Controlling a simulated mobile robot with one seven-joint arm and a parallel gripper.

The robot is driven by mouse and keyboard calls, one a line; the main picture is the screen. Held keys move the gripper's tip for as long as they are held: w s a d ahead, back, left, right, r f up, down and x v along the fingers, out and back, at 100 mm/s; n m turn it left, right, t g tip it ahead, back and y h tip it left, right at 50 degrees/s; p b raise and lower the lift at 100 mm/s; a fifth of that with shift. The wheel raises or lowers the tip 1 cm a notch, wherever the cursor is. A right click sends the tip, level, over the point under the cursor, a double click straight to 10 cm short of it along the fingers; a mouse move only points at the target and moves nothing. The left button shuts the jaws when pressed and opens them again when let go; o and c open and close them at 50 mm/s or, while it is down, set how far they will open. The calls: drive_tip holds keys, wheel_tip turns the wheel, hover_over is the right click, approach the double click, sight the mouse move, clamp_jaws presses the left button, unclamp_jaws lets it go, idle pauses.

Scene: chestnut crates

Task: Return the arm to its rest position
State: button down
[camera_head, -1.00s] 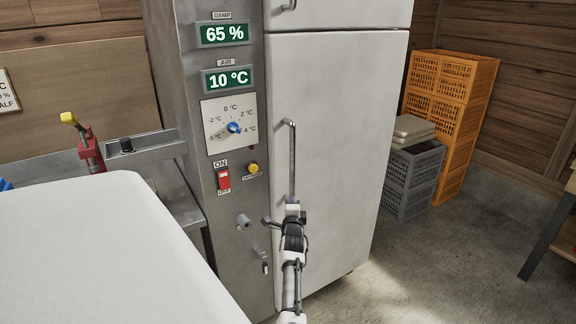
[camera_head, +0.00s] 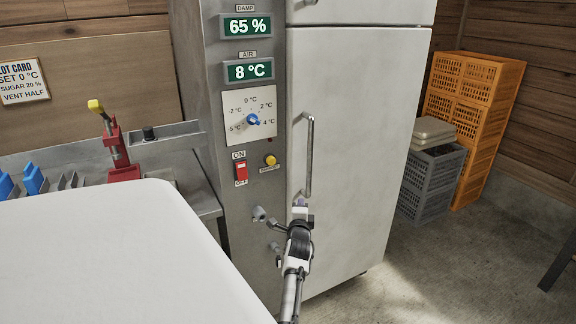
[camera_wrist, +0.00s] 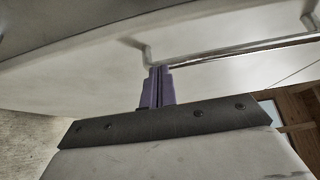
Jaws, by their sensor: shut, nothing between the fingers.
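My gripper (camera_head: 300,201) is in front of the lower part of the white cabinet door, just below the lower end of the door's bar handle (camera_head: 309,155). In the wrist view its purple fingers (camera_wrist: 157,86) are together with nothing between them. The handle (camera_wrist: 240,54) runs across the upper right of that view, and its bracket shows behind the fingertips. I cannot tell whether the fingertips touch it. My arm reaches up from the bottom of the head view.
The grey control panel (camera_head: 237,182) carries a blue-knobbed dial (camera_head: 252,119), a red switch (camera_head: 241,172) and displays reading 65 % and 8 °C. My white body part fills the lower left. Grey crates (camera_head: 432,182) and orange crates (camera_head: 474,110) stand right. Floor between is clear.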

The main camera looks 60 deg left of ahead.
drive_tip(key=shift+s+a+b, duration=0.2)
drive_tip(key=shift+s+a, duration=0.1)
drive_tip(key=shift+s, duration=0.8)
drive_tip(key=shift+s+a+b, duration=0.2)
drive_tip(key=shift+s+a, duration=0.05)
drive_tip(key=shift+s, duration=0.8)
